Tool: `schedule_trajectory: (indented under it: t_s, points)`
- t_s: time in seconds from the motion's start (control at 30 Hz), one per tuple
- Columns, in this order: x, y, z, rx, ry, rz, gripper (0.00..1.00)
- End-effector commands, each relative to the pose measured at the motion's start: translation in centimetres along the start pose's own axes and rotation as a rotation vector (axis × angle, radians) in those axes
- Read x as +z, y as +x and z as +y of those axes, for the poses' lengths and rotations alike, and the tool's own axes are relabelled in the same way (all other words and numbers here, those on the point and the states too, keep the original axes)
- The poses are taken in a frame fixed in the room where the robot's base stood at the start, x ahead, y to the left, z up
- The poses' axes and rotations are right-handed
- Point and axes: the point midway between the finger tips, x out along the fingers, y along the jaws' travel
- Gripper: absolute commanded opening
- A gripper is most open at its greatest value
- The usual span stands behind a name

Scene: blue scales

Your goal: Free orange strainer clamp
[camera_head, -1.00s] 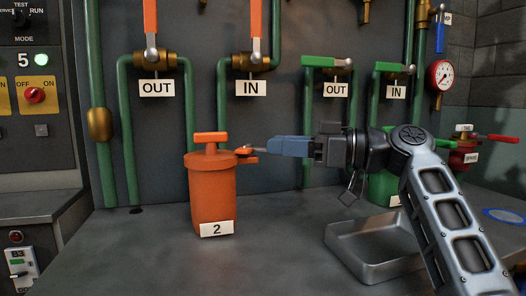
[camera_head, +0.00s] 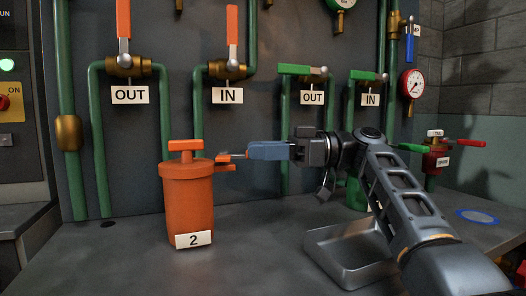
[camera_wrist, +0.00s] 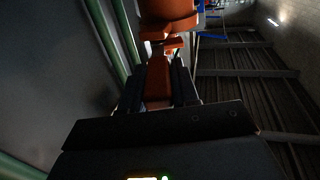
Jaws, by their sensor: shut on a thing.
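The orange strainer (camera_head: 187,205), labelled 2, stands upright on the bench with an orange T-shaped top. Its orange clamp (camera_head: 224,167) sticks out to the right just below the lid. My gripper (camera_head: 234,155) reaches in from the right with blue fingers, its tips at the clamp. In the wrist view, an orange clamp piece (camera_wrist: 158,78) lies between the two dark fingers, and the strainer body (camera_wrist: 168,12) is at the top. My gripper is shut on the clamp. The exact contact is dark and small.
A metal tray (camera_head: 350,262) sits on the bench below my arm. A green strainer (camera_head: 356,194) is partly hidden behind my arm. Orange-handled valves (camera_head: 126,66) and green-handled valves (camera_head: 305,70) are on the back panel. The bench front is clear.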

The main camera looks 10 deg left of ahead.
Motion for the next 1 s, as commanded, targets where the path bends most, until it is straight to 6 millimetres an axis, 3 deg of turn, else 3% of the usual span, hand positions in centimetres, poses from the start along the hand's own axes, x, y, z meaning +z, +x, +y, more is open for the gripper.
schedule_trajectory:
  t_s: [0.33,0.37,0.57,0.83,1.0]
  points:
    - [0.3,-0.4,0.1,0.003,0.005,0.001,0.0]
    - [0.3,-0.4,0.1,0.003,0.005,0.001,0.33]
    - [0.2,-0.2,0.0,0.001,0.003,0.001,0.51]
    - [0.0,-0.3,0.0,0.0,0.001,0.001,0.51]
    - [-0.1,-2.2,0.0,0.002,0.002,0.0,0.51]
